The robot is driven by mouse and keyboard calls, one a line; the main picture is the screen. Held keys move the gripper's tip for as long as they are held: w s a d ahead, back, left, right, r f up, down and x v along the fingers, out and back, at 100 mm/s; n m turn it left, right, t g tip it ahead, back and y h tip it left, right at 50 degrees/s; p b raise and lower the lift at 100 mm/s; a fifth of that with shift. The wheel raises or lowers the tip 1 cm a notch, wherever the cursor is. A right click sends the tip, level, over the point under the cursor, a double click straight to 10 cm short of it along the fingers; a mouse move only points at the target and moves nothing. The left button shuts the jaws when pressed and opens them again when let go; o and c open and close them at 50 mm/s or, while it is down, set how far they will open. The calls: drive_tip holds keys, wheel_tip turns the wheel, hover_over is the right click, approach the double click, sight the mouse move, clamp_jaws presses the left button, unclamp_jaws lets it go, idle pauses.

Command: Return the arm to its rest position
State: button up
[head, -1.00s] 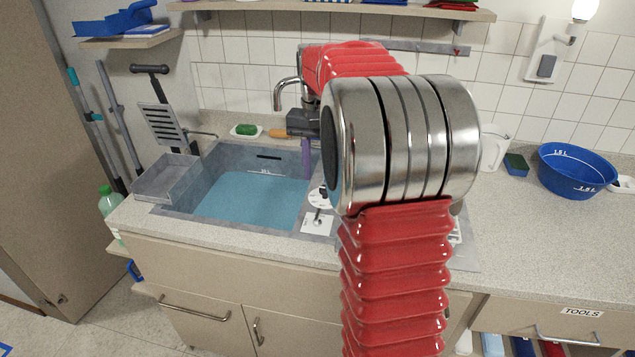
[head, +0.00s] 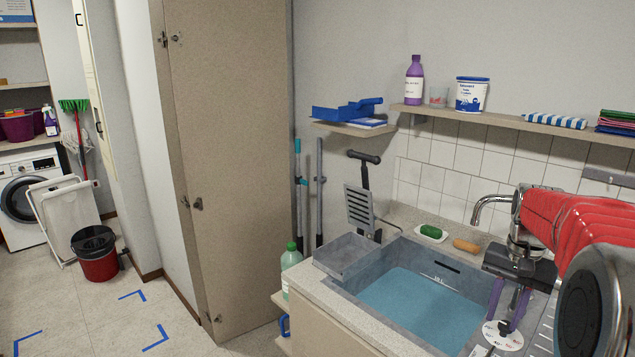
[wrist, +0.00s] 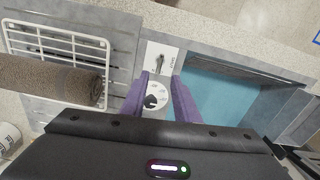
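My arm, with red bellows and steel joints, shows at the right edge of the head view. My gripper (head: 512,318) hangs by the right end of the sink (head: 388,270), its purple fingers pointing down. In the wrist view my gripper (wrist: 160,76) has its two purple fingers apart, with nothing held between them. A round dial on a white plate (wrist: 158,97) shows in the gap, below the fingers. The dial plate also shows in the head view (head: 503,336).
The sink holds blue water. A faucet (head: 488,205), a green sponge (head: 431,231) and an orange item (head: 466,246) are behind it. A brown roll (wrist: 50,80) lies on a white rack (wrist: 75,42). A tall cabinet door (head: 225,150) stands left; floor beyond is partly free.

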drive_tip(key=s+a+r+n+t, duration=0.1)
drive_tip(key=s+a+n, duration=0.3)
drive_tip(key=s+a, duration=0.6)
drive_tip(key=s+a+r+n+t, duration=0.1)
drive_tip(key=s+a+n+t, duration=0.3)
drive_tip(key=s+a, duration=0.6)
drive_tip(key=shift+a+n, duration=0.3)
drive_tip(key=shift+a, duration=2.45)
